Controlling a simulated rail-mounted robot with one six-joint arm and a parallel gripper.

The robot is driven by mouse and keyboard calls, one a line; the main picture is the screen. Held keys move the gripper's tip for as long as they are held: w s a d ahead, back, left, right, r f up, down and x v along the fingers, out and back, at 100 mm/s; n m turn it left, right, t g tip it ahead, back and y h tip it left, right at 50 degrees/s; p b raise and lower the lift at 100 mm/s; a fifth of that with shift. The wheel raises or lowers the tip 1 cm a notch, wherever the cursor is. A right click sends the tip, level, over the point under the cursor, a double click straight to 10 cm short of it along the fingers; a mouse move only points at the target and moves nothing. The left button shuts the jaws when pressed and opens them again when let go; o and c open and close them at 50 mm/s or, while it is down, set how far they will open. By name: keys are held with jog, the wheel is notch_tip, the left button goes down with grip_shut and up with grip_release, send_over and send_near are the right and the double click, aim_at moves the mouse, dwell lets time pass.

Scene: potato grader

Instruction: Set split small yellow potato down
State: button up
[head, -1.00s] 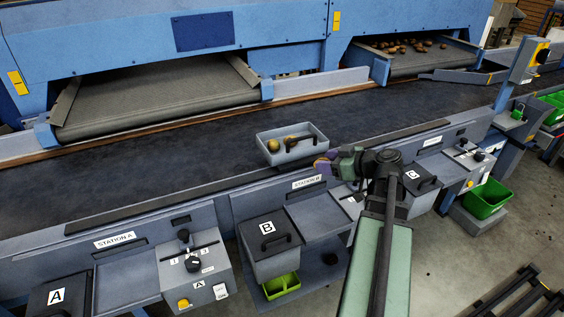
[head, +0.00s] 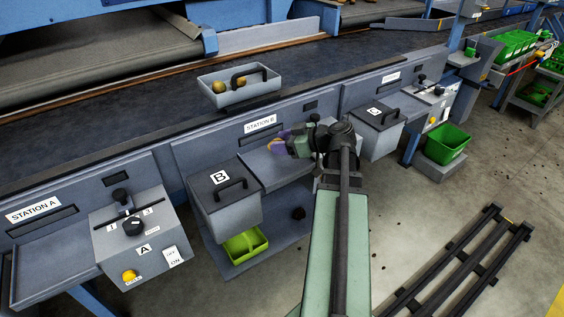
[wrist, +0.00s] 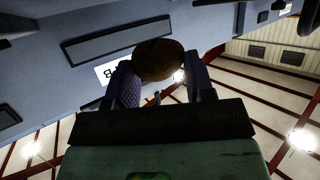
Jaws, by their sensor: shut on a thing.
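My gripper (head: 279,143) is shut on a brownish-yellow potato (wrist: 158,60), seen between the two fingertips in the wrist view. In the head view the purple fingers are in front of the Station B panel, just above the grey shelf (head: 262,172) between boxes B and C. The held potato is mostly hidden there, and no split can be made out on its side facing the wrist camera. A grey tray (head: 240,102) with a black handle stands at the belt's near edge, holding yellowish potatoes (head: 219,87).
Lidded box B (head: 228,212) stands left of the shelf and lidded box C (head: 378,137) right of it. A green bin (head: 245,244) sits below box B. The dark belt (head: 100,128) runs behind the panels and is largely bare.

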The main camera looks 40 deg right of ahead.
aim_at(282, 162)
notch_tip(282, 162, down, 4)
jog(key=b, duration=0.3)
jog(key=shift+f, duration=0.1)
jog(key=shift+r, duration=0.25)
jog(key=shift+f, duration=0.2)
jog(key=o, duration=0.9)
jog(key=shift+r, duration=0.1)
jog(key=shift+r, duration=0.25)
jog(key=p+v, duration=0.4)
jog(key=v, duration=0.7)
jog(key=shift+s+d, duration=0.1)
jog(key=shift+o, duration=0.2)
jog(key=shift+s+d, duration=0.15)
jog(key=shift+s, duration=0.2)
